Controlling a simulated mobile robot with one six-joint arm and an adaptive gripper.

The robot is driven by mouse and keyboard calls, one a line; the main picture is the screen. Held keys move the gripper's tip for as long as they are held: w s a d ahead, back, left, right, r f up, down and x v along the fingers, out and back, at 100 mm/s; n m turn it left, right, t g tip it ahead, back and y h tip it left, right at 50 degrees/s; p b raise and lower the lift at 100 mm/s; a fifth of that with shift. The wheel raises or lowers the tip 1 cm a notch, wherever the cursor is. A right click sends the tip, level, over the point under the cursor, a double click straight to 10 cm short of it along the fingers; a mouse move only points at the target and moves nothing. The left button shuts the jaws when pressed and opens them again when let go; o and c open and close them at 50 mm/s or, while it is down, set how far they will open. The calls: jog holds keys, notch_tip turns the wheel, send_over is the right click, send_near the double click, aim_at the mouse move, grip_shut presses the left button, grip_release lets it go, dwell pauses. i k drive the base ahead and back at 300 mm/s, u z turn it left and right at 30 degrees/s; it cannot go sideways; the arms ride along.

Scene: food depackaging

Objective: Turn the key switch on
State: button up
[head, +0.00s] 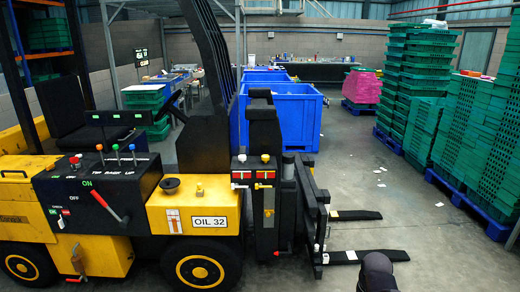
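A yellow and black forklift (115,200) fills the left of the head view. Its black side panel carries the words ON and OFF beside a red-handled lever (105,207), which slants down to the right. Small red and white buttons (61,212) sit to the lower left of the lever. I cannot tell for sure which part is the key switch, or its setting; no separate key is clear. A dark rounded shape at the bottom edge, right of centre, may be part of my arm. No gripper fingers show.
The forks (366,256) stick out to the right, low over the floor. Blue bins (290,112) stand behind the forklift. Tall stacks of green crates (412,85) line the right side. The grey floor (400,215) between is mostly free, with small scraps on it.

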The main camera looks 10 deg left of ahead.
aim_at(74, 167)
jog(key=i, duration=1.15)
jog(key=z, duration=0.6)
jog(key=k, duration=0.1)
jog(key=u, duration=3)
jog(key=i, duration=0.8)
jog(key=z, duration=0.05)
